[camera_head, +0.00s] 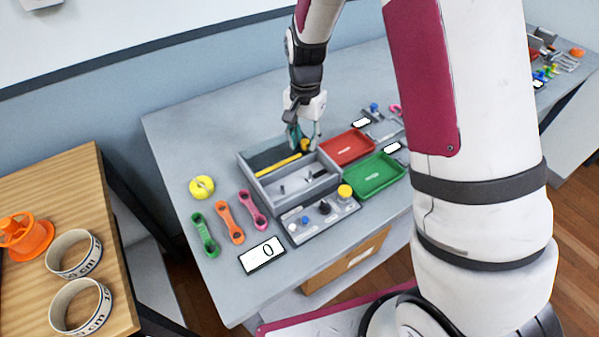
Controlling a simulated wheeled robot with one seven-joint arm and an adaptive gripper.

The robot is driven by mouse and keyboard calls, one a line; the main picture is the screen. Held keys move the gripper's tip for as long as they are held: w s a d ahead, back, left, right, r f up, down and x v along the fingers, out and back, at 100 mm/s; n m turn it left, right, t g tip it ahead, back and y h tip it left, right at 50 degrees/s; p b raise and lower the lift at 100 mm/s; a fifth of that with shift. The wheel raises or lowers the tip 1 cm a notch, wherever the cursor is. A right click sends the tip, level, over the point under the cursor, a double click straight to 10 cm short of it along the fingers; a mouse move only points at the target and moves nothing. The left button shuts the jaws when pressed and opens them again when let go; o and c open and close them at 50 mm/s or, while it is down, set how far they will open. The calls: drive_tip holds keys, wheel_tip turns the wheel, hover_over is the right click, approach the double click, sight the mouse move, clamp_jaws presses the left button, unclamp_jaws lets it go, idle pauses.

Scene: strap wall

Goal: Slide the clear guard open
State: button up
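A grey divided box (248,176) sits on the table. Its back compartment looks dark, and a yellow bar (278,167) runs along the front of that compartment. A clear guard cannot be made out for certain at this size; the bar may be its edge. The front compartments are uncovered and hold small parts. My gripper (304,143) points down at the back right of the box, by the right end of the bar. A small yellow piece shows between its fingers. Whether the fingers touch it or grip it cannot be told.
A red tray (347,163) and a green tray (391,182) stand right of the box. A knob panel (320,217) lies in front. Green, orange and pink straps (230,222), a yellow roll (202,187) and a "0" card (262,255) lie left and front.

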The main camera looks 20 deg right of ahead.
drive_tip(key=shift+d+r+p, duration=0.1)
drive_tip(key=shift+r+p, duration=0.75)
drive_tip(key=shift+r, duration=1.45)
drive_tip(key=shift+w, duration=0.1)
drive_tip(key=shift+c, duration=0.3)
drive_tip(key=shift+r, duration=0.1)
drive_tip(key=c, duration=0.4)
drive_tip(key=shift+r+p, duration=1.15)
drive_tip(key=shift+r, duration=1.75)
drive_tip(key=shift+c, duration=1)
